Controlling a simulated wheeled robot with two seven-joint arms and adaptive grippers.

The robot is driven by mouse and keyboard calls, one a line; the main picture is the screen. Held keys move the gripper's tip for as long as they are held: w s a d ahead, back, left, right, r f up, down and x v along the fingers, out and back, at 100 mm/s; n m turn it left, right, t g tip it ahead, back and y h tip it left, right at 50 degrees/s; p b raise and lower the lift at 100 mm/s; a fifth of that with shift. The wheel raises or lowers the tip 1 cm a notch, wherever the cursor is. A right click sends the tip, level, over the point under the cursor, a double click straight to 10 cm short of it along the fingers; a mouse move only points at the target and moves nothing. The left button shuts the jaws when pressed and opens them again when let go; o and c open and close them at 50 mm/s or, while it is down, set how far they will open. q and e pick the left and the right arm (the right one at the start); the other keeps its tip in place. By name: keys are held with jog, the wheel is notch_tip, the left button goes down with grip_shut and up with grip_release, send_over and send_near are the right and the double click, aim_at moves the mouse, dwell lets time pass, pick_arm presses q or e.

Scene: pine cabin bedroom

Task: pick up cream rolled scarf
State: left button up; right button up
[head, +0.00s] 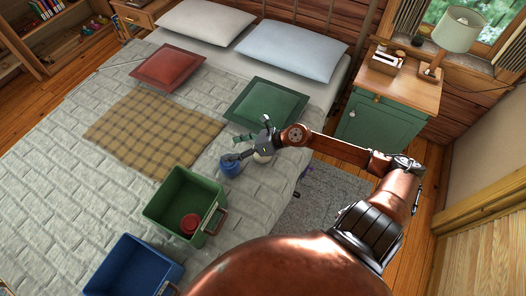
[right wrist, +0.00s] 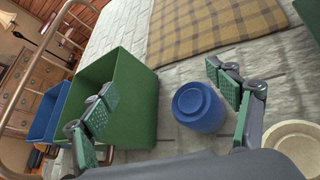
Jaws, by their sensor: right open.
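The cream rolled scarf (head: 263,157) lies on the bed's near right edge, partly hidden by my right gripper. In the right wrist view a round cream roll (right wrist: 296,145) shows at the lower right, cut by the frame edge and outside the fingers. My right gripper (head: 247,142) is open and empty above the bed. In the right wrist view its spread fingers (right wrist: 160,85) frame a blue roll (right wrist: 199,107) and part of the green bin. My left gripper is not in view.
A green bin (head: 166,200) holding a red roll (head: 190,223) and a blue bin (head: 130,260) stand on the bed. A green cushion (head: 265,102) and a checked blanket (head: 150,128) lie beyond. A green nightstand (head: 378,125) stands at the right.

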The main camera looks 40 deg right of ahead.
jog(key=s+d+f+n+g+h, duration=0.1)
jog(key=d+f+n+g, duration=0.1)
jog(key=d, duration=0.2)
jog(key=s+d+f+n+g+h, duration=0.2)
jog(key=d, duration=0.3)
jog(key=s+d+f+n+g+h, duration=0.2)
jog(key=d+f, duration=0.1)
jog(key=d, duration=0.2)
jog(key=shift+d+n+g, duration=0.25)
jog(key=shift+n+g, duration=0.05)
jog(key=shift+n, duration=0.1)
jog(key=b+x, duration=0.1)
jog(key=x, duration=0.1)
jog(key=shift+f, duration=0.4)
jog(key=x, duration=0.2)
jog(key=b+x, duration=0.1)
jog(key=x, duration=0.1)
jog(key=shift+d+f, duration=0.15)
jog(key=shift+d, duration=0.25)
jog(key=shift+w+a+f+b, duration=0.15)
jog(key=shift+f+b, duration=0.15)
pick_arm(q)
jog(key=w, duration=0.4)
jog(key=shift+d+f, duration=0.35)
pick_arm(e)
jog(key=shift+c, duration=0.7)
jog(key=c, duration=1.2)
jog(key=shift+r, duration=0.1)
